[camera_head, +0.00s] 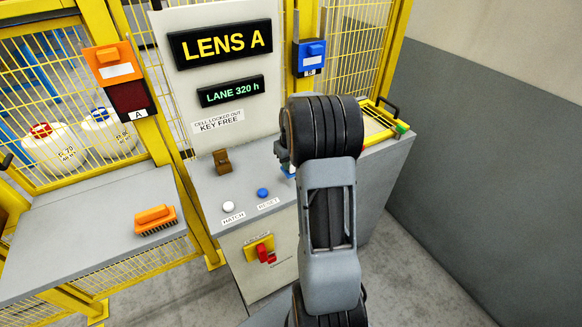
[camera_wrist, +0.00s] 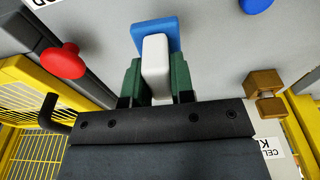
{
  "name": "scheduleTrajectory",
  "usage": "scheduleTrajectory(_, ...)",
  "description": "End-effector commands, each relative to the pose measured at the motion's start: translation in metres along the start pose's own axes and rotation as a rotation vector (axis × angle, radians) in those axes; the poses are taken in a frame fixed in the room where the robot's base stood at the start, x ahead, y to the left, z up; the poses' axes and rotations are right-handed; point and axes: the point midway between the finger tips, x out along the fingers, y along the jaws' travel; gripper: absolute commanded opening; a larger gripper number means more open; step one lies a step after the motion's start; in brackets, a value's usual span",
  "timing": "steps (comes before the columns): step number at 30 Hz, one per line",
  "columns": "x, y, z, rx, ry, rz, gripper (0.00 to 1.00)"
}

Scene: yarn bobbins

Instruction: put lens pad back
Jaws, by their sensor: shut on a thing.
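The lens pad appears to be the blue block with a white grip (camera_wrist: 155,60) in the wrist view. My gripper (camera_wrist: 157,85) has its green fingers shut on the white grip, one on each side. The blue part extends beyond the fingertips, over the grey console top. I cannot tell whether it touches the console. In the head view, a small blue and white part of the pad (camera_head: 290,172) shows beside my arm, which hides most of the gripper. A blue holder (camera_head: 310,55) with a white label is on the yellow post behind the console.
The grey console (camera_head: 205,190) carries a brass key block (camera_head: 222,161), a white button (camera_head: 228,206) and a blue button (camera_head: 262,192). A yellow-edged tray (camera_head: 380,118) lies right of my arm. An orange brush (camera_head: 156,219) lies on the left table. Yellow mesh fencing stands behind.

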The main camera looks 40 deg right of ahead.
Motion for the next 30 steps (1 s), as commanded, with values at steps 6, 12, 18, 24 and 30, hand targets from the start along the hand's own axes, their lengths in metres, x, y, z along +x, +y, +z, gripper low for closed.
scheduleTrajectory(6,0.008,0.005,-0.003,0.000,0.000,0.000,0.00)
scheduleTrajectory(12,0.025,0.009,-0.003,0.000,-0.003,-0.002,0.00)
scheduleTrajectory(18,0.044,0.009,0.000,0.000,0.000,-0.001,0.00)
scheduleTrajectory(24,0.045,0.009,0.000,0.000,-0.001,-0.001,0.28)
scheduleTrajectory(30,0.044,0.009,0.000,0.000,-0.001,-0.001,0.47)
